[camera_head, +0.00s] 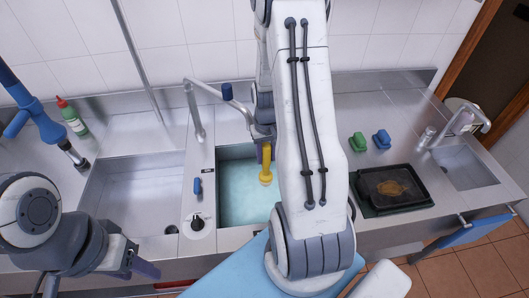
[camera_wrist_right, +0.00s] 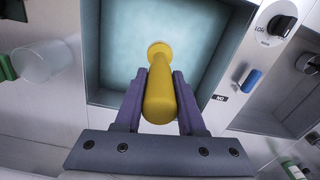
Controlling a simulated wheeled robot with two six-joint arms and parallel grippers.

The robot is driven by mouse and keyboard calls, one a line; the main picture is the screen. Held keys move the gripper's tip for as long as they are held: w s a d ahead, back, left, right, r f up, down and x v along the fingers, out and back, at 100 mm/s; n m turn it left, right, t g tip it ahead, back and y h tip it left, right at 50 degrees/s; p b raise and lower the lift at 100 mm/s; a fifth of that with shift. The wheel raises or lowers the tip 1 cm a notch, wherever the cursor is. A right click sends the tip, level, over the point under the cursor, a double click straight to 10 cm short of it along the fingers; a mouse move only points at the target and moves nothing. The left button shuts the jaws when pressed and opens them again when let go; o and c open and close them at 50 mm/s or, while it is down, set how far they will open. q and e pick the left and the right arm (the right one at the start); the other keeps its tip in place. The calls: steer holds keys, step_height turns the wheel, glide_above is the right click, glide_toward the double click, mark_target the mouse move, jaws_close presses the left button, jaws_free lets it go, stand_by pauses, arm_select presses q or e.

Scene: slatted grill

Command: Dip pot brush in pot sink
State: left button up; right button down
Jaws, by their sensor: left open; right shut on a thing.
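The pot sink (camera_head: 237,208) is a square basin of pale teal water, left of my right arm in the head view. It also shows in the wrist view (camera_wrist_right: 120,30). The yellow pot brush (camera_head: 266,172) points down over the water. My right gripper (camera_head: 264,150) is shut on it, with purple fingers on both sides of its handle in the wrist view (camera_wrist_right: 160,95). The round far end of the brush is against the water background; I cannot tell whether it touches. My left gripper (camera_head: 146,266) is open and empty at the lower left, by the counter's front edge.
An empty steel sink (camera_head: 130,195) lies to the left, with a green bottle (camera_head: 72,118) behind it. A faucet (camera_head: 195,110) and a knob panel (camera_head: 198,220) stand beside the pot sink. Green and blue brushes (camera_head: 370,140) and a dark tray (camera_head: 385,208) lie to the right.

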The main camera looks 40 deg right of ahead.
mark_target(266, 181)
steer(key=shift+s+f+b, duration=0.1)
steer(key=shift+f+b, duration=5.1)
steer(key=shift+f, duration=1.95)
steer(key=shift+r, duration=0.15)
step_height(266, 181, up, 16)
steer(key=p, duration=1.3)
steer(key=shift+p, duration=0.3)
steer(key=shift+f, duration=0.2)
